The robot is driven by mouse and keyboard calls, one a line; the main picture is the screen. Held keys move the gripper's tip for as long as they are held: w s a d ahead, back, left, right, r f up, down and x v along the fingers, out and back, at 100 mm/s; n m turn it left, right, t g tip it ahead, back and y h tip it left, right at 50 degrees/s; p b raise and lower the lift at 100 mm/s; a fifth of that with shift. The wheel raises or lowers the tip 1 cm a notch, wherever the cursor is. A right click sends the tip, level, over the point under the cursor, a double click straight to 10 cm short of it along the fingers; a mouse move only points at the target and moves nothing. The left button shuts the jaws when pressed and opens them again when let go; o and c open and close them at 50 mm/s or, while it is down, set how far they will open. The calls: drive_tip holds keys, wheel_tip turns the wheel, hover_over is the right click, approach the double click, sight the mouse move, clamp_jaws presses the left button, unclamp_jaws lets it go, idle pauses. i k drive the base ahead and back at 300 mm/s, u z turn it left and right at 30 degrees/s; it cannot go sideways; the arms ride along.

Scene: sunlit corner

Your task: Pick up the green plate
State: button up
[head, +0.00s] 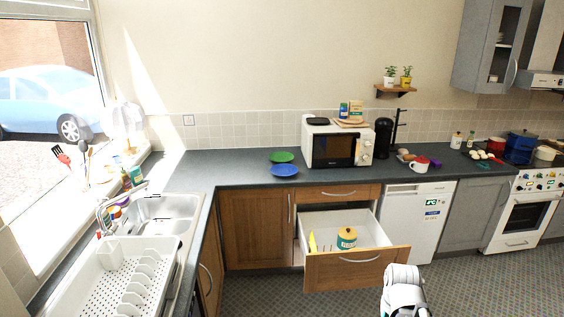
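I cannot tell whether the two plates touch. A white part of my arm shows at the bottom right, in front of the open drawer and well away from the plates. My gripper itself cannot be made out in this view.
A white microwave (337,146) stands right of the plates. The counter left of the plates is clear up to the sink (165,210).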

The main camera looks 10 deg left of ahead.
sight(281, 157)
drive_tip(key=u, duration=0.4)
drive_tip(key=i, duration=0.9)
drive_tip(key=u, duration=0.7)
drive_tip(key=i, duration=1.6)
drive_tip(key=z, duration=0.4)
drive_tip(key=i, duration=0.7)
drive_tip(key=z, duration=0.8)
drive_tip(key=i, duration=0.4)
drive_tip(key=z, duration=0.25)
